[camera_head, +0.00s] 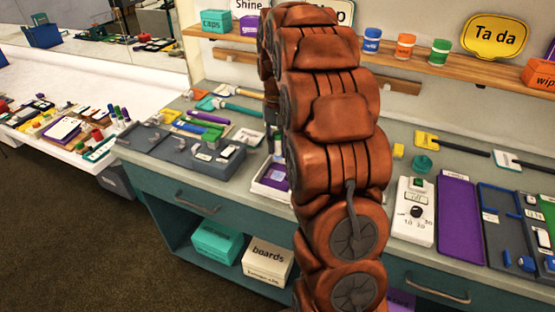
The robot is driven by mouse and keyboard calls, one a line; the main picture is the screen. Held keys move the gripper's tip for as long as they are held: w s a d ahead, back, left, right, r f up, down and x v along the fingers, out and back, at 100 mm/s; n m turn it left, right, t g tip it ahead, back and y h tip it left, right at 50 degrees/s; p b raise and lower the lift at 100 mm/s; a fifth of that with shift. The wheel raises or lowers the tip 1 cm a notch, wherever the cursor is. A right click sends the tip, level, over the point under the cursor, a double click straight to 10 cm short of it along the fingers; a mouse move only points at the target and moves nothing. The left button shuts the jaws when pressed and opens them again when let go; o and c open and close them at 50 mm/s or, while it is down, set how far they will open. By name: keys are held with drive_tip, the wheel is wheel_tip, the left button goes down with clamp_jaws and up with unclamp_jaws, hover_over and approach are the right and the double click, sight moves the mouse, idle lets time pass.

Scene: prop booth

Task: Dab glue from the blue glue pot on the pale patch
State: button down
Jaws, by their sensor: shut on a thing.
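A small blue pot (372,40) with a white band stands upright on the wooden shelf, just right of my arm. It is the only blue pot that I see on the shelf; its label is too small to read. I cannot pick out the pale patch; my arm hides the middle of the counter (262,186). My copper arm rises through the middle of the view and bends over at the top. My gripper and whatever it holds are hidden behind the arm.
An orange pot (405,46) and a green pot (439,52) stand right of the blue one. A yellow "Ta da" sign (494,36) stands farther right. A white dial box (413,212), purple tray (460,219) and grey tool block (180,150) crowd the counter.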

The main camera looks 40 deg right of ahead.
sight(278, 159)
drive_tip(key=shift+f, duration=0.15)
drive_tip(key=shift+t+h, duration=0.3)
drive_tip(key=shift+t, duration=0.2)
drive_tip(key=shift+s+a+f+b, duration=0.1)
drive_tip(key=shift+s+f+b, duration=0.1)
drive_tip(key=shift+f+b, duration=1.05)
drive_tip(key=shift+s+a+f+b, duration=0.15)
drive_tip(key=shift+f+b, duration=0.75)
drive_tip(key=shift+f, duration=0.6)
drive_tip(key=shift+f+b, duration=0.3)
drive_tip(key=shift+f, duration=0.35)
drive_tip(key=shift+w+d, duration=0.15)
drive_tip(key=shift+d, duration=0.15)
drive_tip(key=shift+s+a+b, duration=0.25)
drive_tip(key=shift+a+b, duration=0.1)
drive_tip(key=shift+a, duration=0.15)
drive_tip(key=shift+w+d, duration=0.25)
drive_tip(key=shift+d, duration=0.25)
drive_tip(key=shift+s+a+b, duration=0.25)
drive_tip(key=shift+a+b, duration=0.05)
drive_tip(key=shift+a, duration=0.15)
drive_tip(key=shift+w+d, duration=0.25)
drive_tip(key=shift+d, duration=0.2)
